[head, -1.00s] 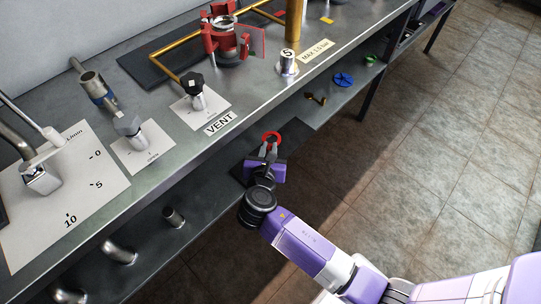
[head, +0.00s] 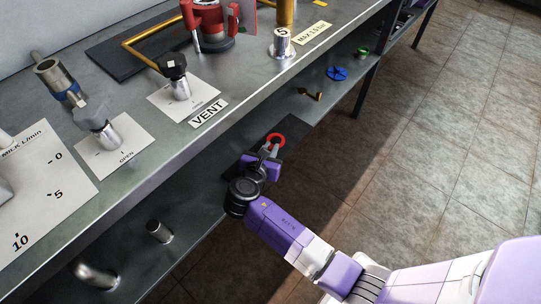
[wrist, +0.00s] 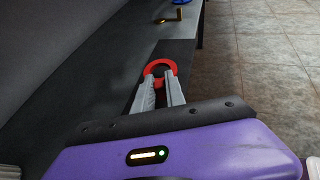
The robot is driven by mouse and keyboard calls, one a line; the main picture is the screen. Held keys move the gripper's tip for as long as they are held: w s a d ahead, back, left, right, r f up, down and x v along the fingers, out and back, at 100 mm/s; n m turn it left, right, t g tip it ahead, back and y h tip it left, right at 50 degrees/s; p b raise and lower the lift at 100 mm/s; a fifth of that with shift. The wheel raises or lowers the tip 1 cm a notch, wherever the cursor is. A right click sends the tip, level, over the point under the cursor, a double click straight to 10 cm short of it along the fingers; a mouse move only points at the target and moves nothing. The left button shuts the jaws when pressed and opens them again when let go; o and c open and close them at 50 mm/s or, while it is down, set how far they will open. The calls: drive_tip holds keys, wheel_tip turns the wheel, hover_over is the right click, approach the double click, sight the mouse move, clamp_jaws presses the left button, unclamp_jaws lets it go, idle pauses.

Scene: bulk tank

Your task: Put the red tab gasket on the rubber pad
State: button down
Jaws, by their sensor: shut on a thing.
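The red tab gasket (head: 276,139) is a ring held in the fingertips of my gripper (head: 268,149), over the lower shelf. In the wrist view the ring (wrist: 161,68) shows between and beyond the two grey fingers (wrist: 158,90), which are shut on its near side. A dark flat pad (head: 297,127), likely the rubber pad, lies on the lower shelf beneath and around the gripper. It also shows as a dark patch beyond the ring in the wrist view (wrist: 178,50). I cannot tell whether the gasket touches it. My gripper hides part of it.
The upper bench edge with the VENT label (head: 208,113) overhangs the shelf at the left. A brass fitting (head: 309,94), a blue wheel (head: 337,73) and a green part (head: 361,51) lie farther along the shelf. A metal stub (head: 159,231) stands nearer. The floor at right is clear.

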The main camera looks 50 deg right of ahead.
drive_tip(key=shift+f+b, duration=0.4)
drive_tip(key=shift+f, duration=1)
drive_tip(key=shift+f, duration=0.1)
drive_tip(key=c, duration=1.4)
unclamp_jaws()
